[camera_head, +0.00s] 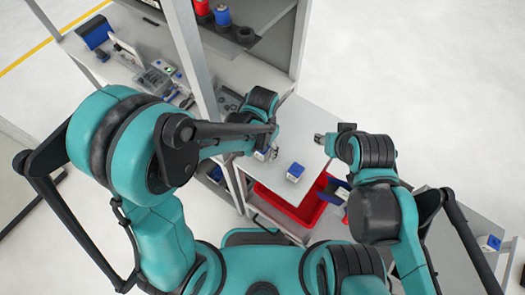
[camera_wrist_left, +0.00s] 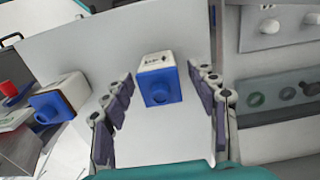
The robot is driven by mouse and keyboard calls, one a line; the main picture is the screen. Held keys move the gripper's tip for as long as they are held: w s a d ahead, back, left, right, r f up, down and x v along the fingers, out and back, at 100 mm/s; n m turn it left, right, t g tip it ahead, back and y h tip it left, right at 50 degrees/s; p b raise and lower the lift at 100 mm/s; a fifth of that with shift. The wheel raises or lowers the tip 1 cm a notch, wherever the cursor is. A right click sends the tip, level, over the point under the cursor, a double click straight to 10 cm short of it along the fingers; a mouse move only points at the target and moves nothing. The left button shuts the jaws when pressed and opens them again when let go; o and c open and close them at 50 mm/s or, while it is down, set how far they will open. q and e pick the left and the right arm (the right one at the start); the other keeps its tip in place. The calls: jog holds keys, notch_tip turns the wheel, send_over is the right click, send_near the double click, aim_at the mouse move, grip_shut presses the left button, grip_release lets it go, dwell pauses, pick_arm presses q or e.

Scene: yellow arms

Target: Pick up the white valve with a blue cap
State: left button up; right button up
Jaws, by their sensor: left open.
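A white valve with a blue cap (camera_wrist_left: 158,80) stands on the white table between the spread fingers of my left gripper (camera_wrist_left: 161,84). The left gripper is open, and I see no finger pressed on the valve. In the head view this gripper (camera_head: 272,154) is low over the table, partly covering a white and blue valve (camera_head: 261,154). A second such valve (camera_head: 295,172) stands to its right. Another one shows at the left of the wrist view (camera_wrist_left: 58,102). My right gripper (camera_head: 326,142) is over the table's right side; its finger opening is unclear.
A red bin (camera_head: 310,212) sits below the table's front edge. A grey shelf post (camera_head: 192,55) rises close to my left arm. Another blue and white part (camera_head: 489,243) is on a surface at far right. The back right of the table is clear.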

pick_arm(q)
jog(key=shift+f, duration=0.3)
jog(key=c, duration=1.3)
jog(key=shift+r, duration=0.2)
pick_arm(e)
jog(key=shift+r, duration=0.1)
